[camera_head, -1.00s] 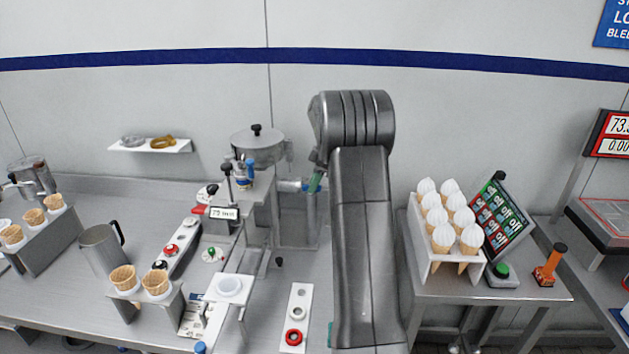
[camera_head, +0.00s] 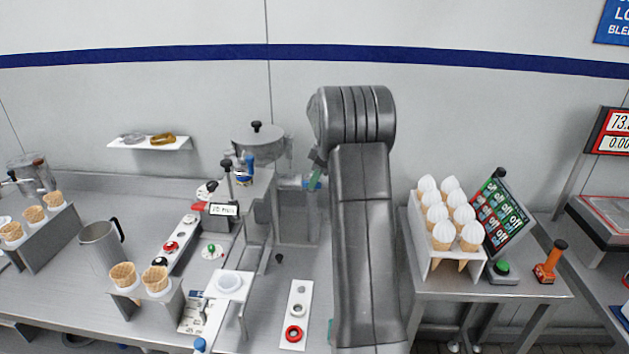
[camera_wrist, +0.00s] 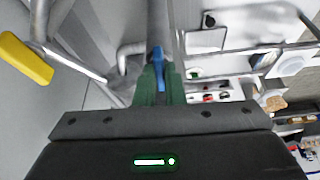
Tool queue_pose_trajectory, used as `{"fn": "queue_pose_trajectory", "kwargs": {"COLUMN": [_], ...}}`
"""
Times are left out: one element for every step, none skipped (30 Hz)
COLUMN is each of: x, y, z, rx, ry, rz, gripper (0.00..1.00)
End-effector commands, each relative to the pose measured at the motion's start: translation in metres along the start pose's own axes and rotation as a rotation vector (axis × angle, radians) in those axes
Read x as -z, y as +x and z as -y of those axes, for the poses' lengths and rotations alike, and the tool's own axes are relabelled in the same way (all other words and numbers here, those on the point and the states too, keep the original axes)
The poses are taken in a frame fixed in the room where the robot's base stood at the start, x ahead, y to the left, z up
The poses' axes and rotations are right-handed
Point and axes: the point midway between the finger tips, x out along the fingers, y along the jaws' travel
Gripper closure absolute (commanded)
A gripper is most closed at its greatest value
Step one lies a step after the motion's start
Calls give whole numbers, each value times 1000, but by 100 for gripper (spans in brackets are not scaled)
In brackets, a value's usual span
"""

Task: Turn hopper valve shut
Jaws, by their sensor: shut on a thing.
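The metal hopper (camera_head: 258,143) with a black-knobbed lid stands at the back of the machine. A pipe (camera_head: 288,182) runs right from below it to a blue valve handle (camera_head: 314,182). The handle also shows in the wrist view (camera_wrist: 158,58), pointing away along the pipe. My gripper (camera_wrist: 159,82), with green fingers, is shut on the near end of this blue handle. In the head view my gripper (camera_head: 318,168) is at the right of the pipe, partly hidden by my arm. The valve body is mostly hidden.
A yellow handle (camera_wrist: 27,58) is close at left in the wrist view. A second blue lever (camera_head: 249,168) is left of the pipe. A holder with white-topped cones (camera_head: 448,218) stands right of my arm. A steel pitcher (camera_head: 101,246) stands at left.

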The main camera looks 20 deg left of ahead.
Motion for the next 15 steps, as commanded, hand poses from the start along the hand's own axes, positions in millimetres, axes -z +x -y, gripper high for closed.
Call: {"fn": "queue_pose_trajectory", "kwargs": {"x": [-1, -1, -1, -1, -1, -1, -1, -1, -1, -1, 0, 0, 0, 0, 0], "y": [1, 1, 1, 2, 2, 2, 2, 2, 2, 2, 2, 1, 2, 2, 2], "z": [0, 1, 1, 1, 1, 2, 2, 2, 2, 3, 3, 4, 4, 4, 4], "rx": [-13, -20, -31, -40, -49, -62, -73, -83, -98, -108, -119, -134, -144, -156, -170], "ry": [24, 41, 67, 88, 111, 142, 167, 192, 227, 253, 280, 314, 341, 367, 402], "rz": [0, 1, 1, 1, 1, 0, 0, 0, -1, 0, 0, -1, -1, -1, 0], "gripper": [100, 100, 100, 100, 100, 100, 100, 100, 100, 100, 100, 100, 100, 100, 100]}}
